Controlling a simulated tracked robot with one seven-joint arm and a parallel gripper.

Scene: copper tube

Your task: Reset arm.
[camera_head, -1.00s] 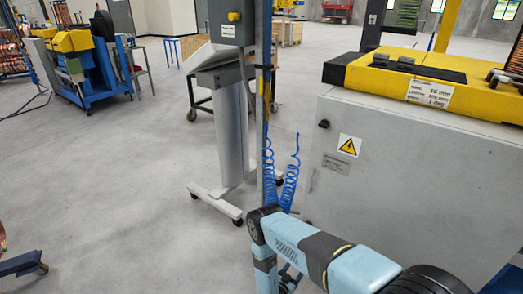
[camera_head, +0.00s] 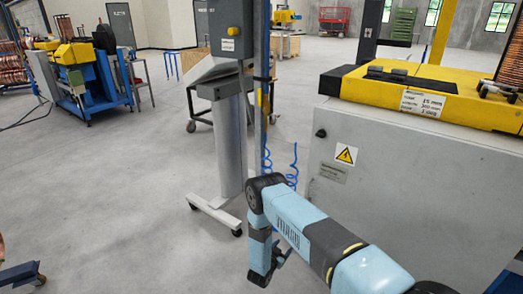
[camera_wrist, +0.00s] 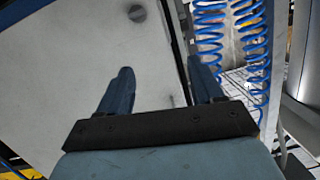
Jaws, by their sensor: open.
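My blue arm reaches in from the lower right of the head view and bends downward at a dark joint. My gripper (camera_head: 268,270) hangs at the lower middle of the head view, in front of the grey cabinet's left side. In the wrist view its two dark fingers (camera_wrist: 162,75) stand apart, open, with nothing between them. Behind the fingers is a pale grey panel with a dark round knob (camera_wrist: 137,13).
A grey cabinet (camera_head: 400,190) with a yellow top stands close on the right. A grey pedestal (camera_head: 230,140) on a wheeled base stands behind my gripper. Blue coiled hoses (camera_wrist: 250,45) hang nearby. A blue and yellow machine (camera_head: 85,75) is at back left.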

